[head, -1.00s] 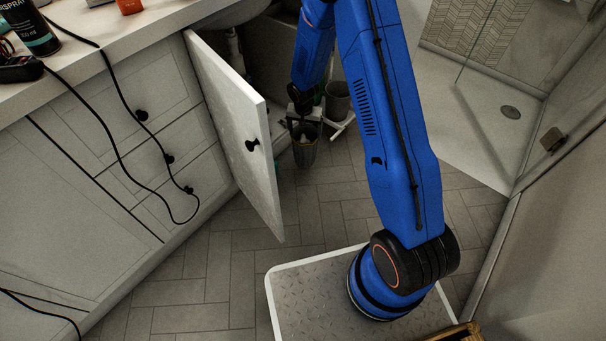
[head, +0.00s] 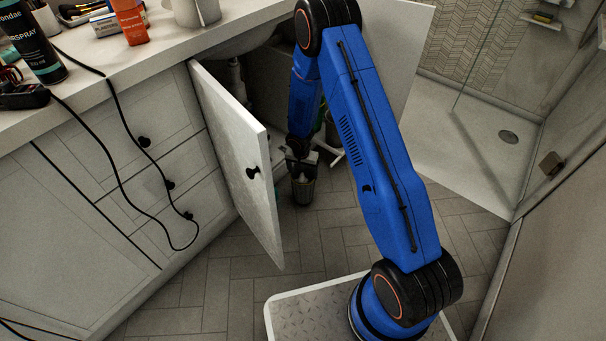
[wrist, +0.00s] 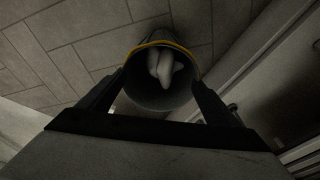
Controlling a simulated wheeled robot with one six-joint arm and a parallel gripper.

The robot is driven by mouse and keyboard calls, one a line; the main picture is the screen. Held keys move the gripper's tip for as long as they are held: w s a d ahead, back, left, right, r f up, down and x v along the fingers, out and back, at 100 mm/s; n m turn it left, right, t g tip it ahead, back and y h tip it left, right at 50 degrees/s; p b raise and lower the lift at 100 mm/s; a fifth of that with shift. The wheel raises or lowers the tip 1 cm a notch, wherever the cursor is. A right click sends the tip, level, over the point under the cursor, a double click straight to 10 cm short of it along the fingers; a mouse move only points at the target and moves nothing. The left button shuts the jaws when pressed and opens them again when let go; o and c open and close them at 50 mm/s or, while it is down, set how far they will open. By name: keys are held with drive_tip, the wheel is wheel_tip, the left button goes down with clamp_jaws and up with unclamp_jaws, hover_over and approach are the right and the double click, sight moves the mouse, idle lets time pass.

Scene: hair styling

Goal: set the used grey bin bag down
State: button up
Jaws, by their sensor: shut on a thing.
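The used grey bin bag (head: 303,190) hangs upright below my gripper (head: 299,160), in front of the open cabinet under the basin. In the wrist view the bag (wrist: 160,95) shows its open mouth with a yellow rim and crumpled white waste inside. My gripper's two fingers (wrist: 155,98) lie on either side of the bag and are shut on it. In the head view the bag's bottom is close to the floor tiles; I cannot tell whether it touches them.
The open white cabinet door (head: 240,165) stands just left of the bag. A white item (head: 330,154) shows behind my arm at the cabinet. The herringbone floor (head: 235,255) is clear in front. Bottles and a black cord are on the counter (head: 120,65).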

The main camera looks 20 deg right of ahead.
drive_tip(key=shift+f, duration=0.6)
drive_tip(key=o, duration=1.3)
drive_tip(key=shift+o, duration=0.2)
drive_tip(key=shift+r, duration=0.2)
